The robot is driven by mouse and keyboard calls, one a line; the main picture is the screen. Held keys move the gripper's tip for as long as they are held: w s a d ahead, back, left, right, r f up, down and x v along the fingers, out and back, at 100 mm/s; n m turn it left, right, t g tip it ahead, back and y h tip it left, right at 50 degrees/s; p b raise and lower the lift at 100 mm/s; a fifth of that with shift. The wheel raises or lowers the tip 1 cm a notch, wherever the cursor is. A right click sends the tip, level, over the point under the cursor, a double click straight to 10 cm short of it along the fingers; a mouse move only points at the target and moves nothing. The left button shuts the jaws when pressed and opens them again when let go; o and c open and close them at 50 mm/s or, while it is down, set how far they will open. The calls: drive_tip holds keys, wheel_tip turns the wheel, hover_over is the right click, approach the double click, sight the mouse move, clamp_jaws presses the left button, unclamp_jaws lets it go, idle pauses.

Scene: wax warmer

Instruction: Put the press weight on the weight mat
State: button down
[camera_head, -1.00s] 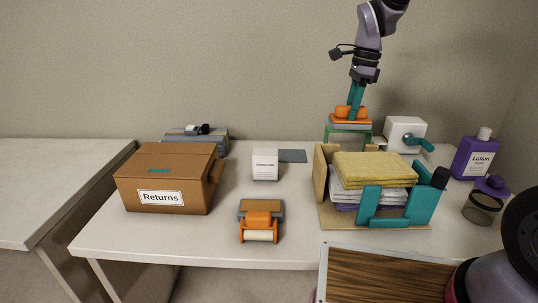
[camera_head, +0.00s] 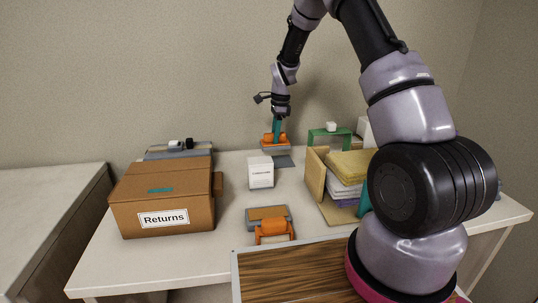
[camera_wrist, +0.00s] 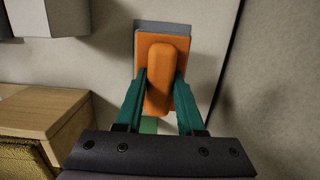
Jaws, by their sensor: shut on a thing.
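The press weight (camera_head: 275,146) is an orange block with a raised handle and a grey base. My gripper (camera_head: 277,122) is shut on its handle, with a teal finger on each side. In the wrist view the press weight (camera_wrist: 162,88) sits between both fingertips (camera_wrist: 161,84). The weight mat (camera_head: 285,162) is a flat dark grey patch on the table's back half. The weight shows just above and slightly left of the mat's visible part in the head view. I cannot tell whether it touches anything below.
A small white box (camera_head: 260,173) stands left of the mat. A green stand (camera_head: 329,141) and a wooden holder with folded cloths (camera_head: 348,165) are to the right. The Returns box (camera_head: 165,200) is at left. An orange-handled tool (camera_head: 270,227) lies in front. My arm hides the right side.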

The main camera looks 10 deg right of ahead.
drive_tip(key=shift+f, duration=3)
drive_tip(key=shift+f, duration=0.1)
drive_tip(key=c, duration=0.5)
unclamp_jaws()
drive_tip(key=shift+f, duration=0.1)
